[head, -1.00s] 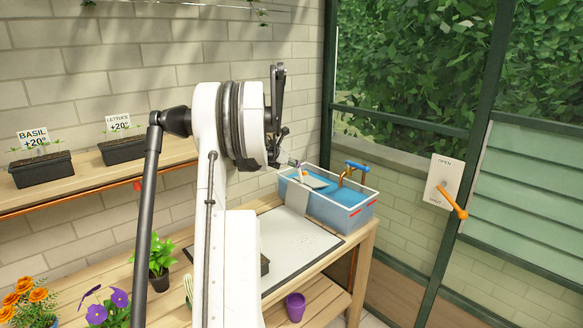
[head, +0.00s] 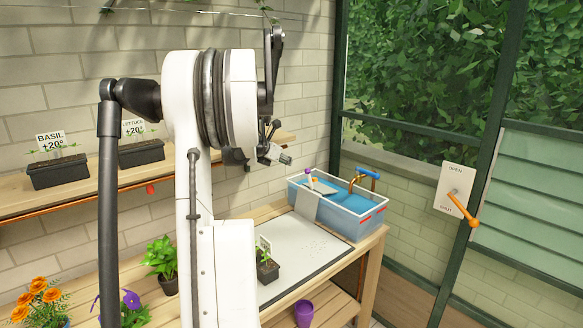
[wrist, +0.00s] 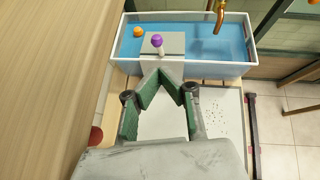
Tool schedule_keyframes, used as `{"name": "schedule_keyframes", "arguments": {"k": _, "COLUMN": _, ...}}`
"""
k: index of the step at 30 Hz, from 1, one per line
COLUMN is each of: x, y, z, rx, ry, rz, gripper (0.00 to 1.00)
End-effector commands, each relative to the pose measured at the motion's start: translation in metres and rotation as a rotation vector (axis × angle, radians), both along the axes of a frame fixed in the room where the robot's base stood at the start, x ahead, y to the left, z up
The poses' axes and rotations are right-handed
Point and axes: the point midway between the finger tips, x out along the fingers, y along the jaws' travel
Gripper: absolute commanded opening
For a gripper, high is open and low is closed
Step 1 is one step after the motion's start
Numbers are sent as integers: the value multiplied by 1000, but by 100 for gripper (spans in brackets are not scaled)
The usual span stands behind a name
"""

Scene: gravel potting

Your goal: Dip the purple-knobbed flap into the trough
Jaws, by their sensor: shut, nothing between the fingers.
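The trough (head: 345,222) is a clear box with a white rim and blue water, at the far right of the bench. It also shows at the top of the wrist view (wrist: 251,69). The grey flap (wrist: 176,44) lies at the trough's near side, over the water. Its purple knob (wrist: 157,40) stands up on a pale stem; it also shows in the head view (head: 307,170). I cannot tell how deep the flap sits. My gripper (wrist: 160,76) is shut and empty, apart from the knob. In the head view my gripper (head: 288,160) hangs left of and above the trough.
An orange ball (wrist: 138,31) is in the trough left of the knob. A brass tap (head: 355,181) stands at the trough's back. A small potted seedling (head: 267,268) sits on the white mat (head: 305,245). An orange-handled lever (head: 463,208) is on the right.

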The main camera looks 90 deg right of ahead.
Motion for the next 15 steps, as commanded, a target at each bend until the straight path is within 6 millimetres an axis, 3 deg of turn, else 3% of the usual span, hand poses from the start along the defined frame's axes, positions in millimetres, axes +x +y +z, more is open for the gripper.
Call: {"name": "schedule_keyframes", "arguments": {"k": 15, "x": 4, "y": 4, "z": 4, "rx": -2, "ry": 1, "rz": 0, "gripper": 0}}
